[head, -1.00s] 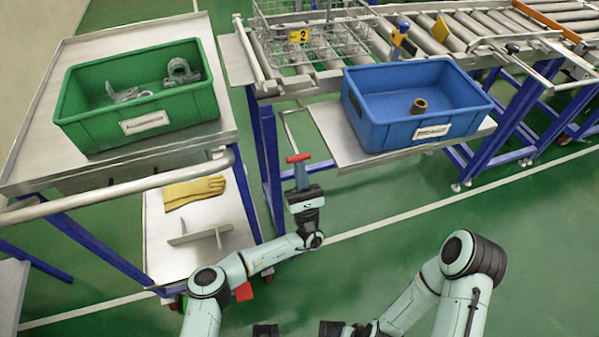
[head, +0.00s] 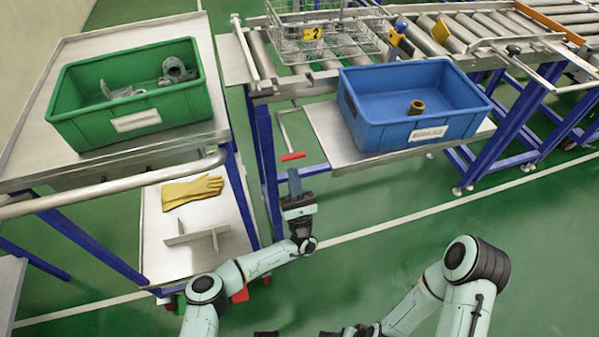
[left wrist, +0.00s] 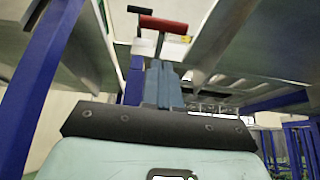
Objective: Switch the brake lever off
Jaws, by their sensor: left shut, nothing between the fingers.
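A lever with a red crossbar grip (head: 293,156) hangs on a thin grey rod from the conveyor frame, left of the blue bin. My left gripper (head: 294,171) is shut and empty, its blue fingers pointing up just below the red grip. A small gap shows between fingertips and grip in the head view. In the left wrist view the shut fingers (left wrist: 160,66) point toward the red grip (left wrist: 163,25), which lies beyond their tips. My right arm shows at the lower right; its gripper is not clear at the bottom edge.
A blue bin (head: 372,118) stands on a metal shelf right of the lever. A cart with a green bin (head: 85,133) and yellow gloves (head: 192,191) is at left. The frame's blue leg (head: 268,165) is close to my left gripper. Green floor is open at right.

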